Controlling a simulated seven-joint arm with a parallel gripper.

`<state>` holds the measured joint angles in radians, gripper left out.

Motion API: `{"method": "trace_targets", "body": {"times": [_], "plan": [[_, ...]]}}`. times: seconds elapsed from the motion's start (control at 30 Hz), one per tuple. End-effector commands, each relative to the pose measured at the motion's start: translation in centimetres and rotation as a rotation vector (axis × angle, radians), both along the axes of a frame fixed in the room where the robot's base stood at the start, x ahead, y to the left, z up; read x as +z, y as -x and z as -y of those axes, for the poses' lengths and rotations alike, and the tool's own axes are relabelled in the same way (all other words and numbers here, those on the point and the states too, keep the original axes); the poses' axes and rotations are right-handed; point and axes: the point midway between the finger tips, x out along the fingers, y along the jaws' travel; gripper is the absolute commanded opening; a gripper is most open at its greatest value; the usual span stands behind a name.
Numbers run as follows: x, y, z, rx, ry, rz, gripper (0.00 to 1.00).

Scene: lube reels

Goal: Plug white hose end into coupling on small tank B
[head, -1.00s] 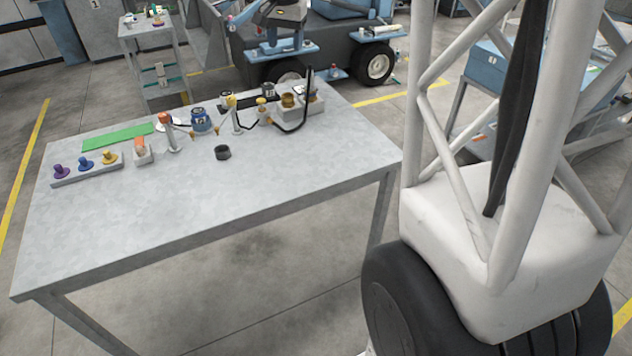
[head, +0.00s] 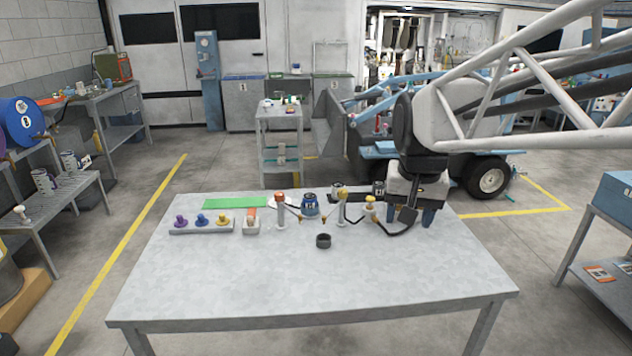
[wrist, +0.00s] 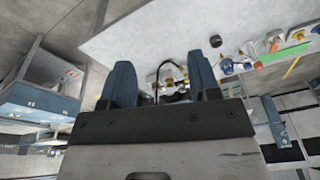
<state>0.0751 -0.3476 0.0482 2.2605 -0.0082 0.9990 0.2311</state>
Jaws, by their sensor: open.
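My gripper (head: 410,221) is pointed down at the right back of the grey worktable (head: 330,285), its two blue fingers apart. The wrist view shows the open gripper (wrist: 160,64) with nothing held; a black hose and small yellow parts lie beyond the fingers. On the slatted bench at the far left stand two small labelled cans (head: 44,181) (head: 69,161); I cannot read which is tank B. A small white-topped piece (head: 22,213) stands at that bench's near end. I cannot tell whether it is the white hose end. No coupling can be made out.
Along the table's back stand a rack of purple, blue and yellow pieces (head: 202,226), an orange-topped post (head: 281,211), a blue jar (head: 310,204) and a black hose (head: 396,233). A black ring (head: 323,241) lies mid-table. A blue reel (head: 22,120) is at left. The table front is clear.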

Motion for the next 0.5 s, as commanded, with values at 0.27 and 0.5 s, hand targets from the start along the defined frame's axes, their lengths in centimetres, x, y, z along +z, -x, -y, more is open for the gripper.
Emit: {"method": "trace_targets", "body": {"times": [0.27,0.5], "plan": [[-2.5,7.2,-1.7,0.117,0.019,0.020,0.56],[-5.1,12.7,-2.7,0.211,0.035,0.036,0.56]]}}
